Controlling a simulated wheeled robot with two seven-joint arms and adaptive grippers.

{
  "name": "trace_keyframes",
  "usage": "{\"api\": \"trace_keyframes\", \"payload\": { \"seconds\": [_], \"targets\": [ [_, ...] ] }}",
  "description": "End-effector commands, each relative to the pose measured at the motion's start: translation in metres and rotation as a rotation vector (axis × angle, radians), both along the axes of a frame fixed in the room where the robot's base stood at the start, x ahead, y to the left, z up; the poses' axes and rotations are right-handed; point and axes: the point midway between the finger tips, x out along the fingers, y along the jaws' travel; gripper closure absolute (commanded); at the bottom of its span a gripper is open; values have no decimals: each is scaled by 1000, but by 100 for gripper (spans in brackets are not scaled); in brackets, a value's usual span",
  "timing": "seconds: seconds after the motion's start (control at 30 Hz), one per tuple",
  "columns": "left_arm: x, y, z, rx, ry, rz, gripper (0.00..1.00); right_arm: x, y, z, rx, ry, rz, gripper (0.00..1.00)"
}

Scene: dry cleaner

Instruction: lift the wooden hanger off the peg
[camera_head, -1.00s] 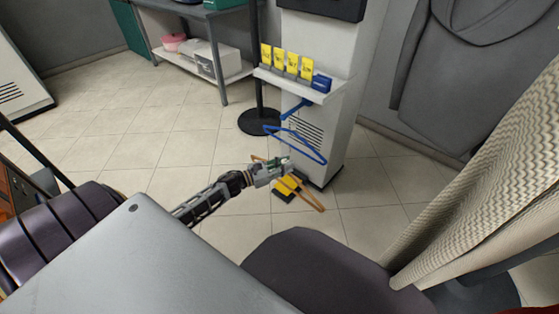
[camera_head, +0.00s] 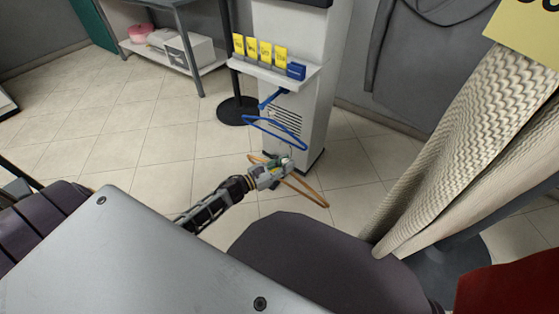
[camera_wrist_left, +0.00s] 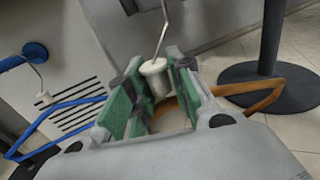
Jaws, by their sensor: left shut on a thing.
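The wooden hanger (camera_head: 311,192) is orange-brown, with one arm passing to the lower right of my left gripper (camera_head: 276,171) and a short end showing on its upper left. In the left wrist view, my left gripper (camera_wrist_left: 155,100) has its green pads shut around the hanger's pale collar. The metal hook (camera_wrist_left: 164,30) rises from the collar, and the wooden arm (camera_wrist_left: 262,92) shows behind the fingers. The hook's top is out of the wrist view, so I cannot tell whether it touches a peg. My right gripper is not in view.
A blue hanger (camera_head: 290,134) hangs below a blue peg (camera_head: 272,97) on the white column (camera_head: 318,105), just above my gripper. The column's shelf (camera_head: 262,73) holds yellow tags. A black round base (camera_head: 238,110) stands left. A patterned cloth (camera_head: 470,150) hangs at right.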

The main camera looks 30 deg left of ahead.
Motion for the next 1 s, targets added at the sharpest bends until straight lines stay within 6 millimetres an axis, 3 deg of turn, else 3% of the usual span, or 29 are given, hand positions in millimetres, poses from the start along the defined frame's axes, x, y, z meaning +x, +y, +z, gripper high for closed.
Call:
{"api": "trace_keyframes", "payload": {
  "seconds": [0.6,1.0],
  "targets": [
    [-8,-56,1,-4,0,0,100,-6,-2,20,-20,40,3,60],
    [-13,-91,1,-4,0,0,100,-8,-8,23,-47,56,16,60]
  ]
}}
